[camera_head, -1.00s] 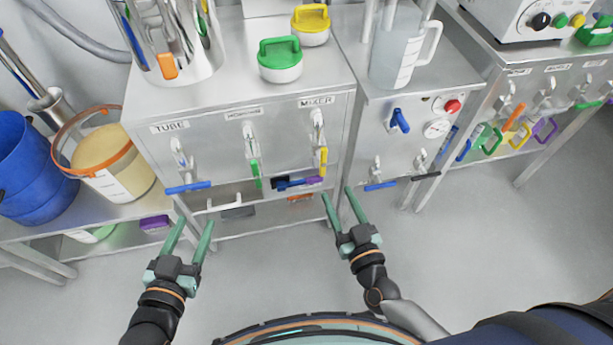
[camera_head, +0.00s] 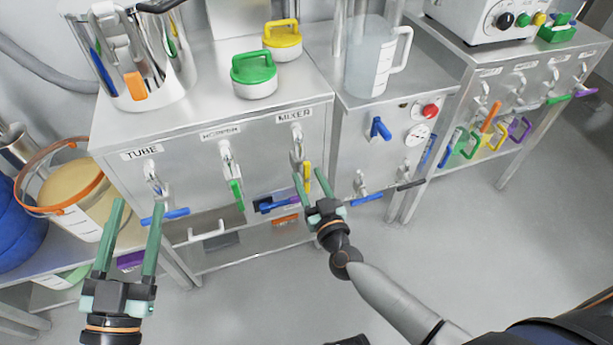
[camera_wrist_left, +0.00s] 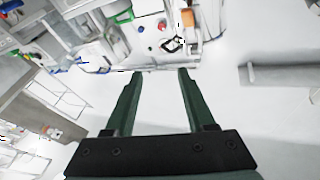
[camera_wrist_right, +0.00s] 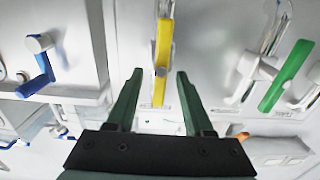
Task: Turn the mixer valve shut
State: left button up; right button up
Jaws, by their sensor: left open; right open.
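The mixer valve has a yellow lever handle (camera_head: 306,176) under the MIXER label (camera_head: 295,115) on the steel cabinet front. In the head view the lever hangs down, roughly vertical. In the right wrist view the yellow handle (camera_wrist_right: 162,60) stands upright in the picture, just beyond and between my fingertips. My right gripper (camera_head: 311,178) is open and empty, close in front of the lever's lower end; I cannot tell whether it touches. My left gripper (camera_head: 135,212) is open and empty, in front of the cabinet's left end, near the blue TUBE lever.
The green HOPPER lever (camera_head: 237,194) hangs vertical left of the mixer lever. The blue TUBE lever (camera_head: 166,216) lies horizontal. A blue lever (camera_head: 367,200) and a black lever (camera_head: 411,185) sit on the cabinet to the right. Floor (camera_head: 440,240) is clear at right.

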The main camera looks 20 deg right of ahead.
jog(key=shift+w, duration=0.95)
pick_arm(q)
jog(key=r, duration=0.1)
jog(key=s+r+m+t+h, duration=0.1)
jog(key=r, duration=0.1)
jog(key=shift+d, duration=0.1)
pick_arm(e)
grip_shut()
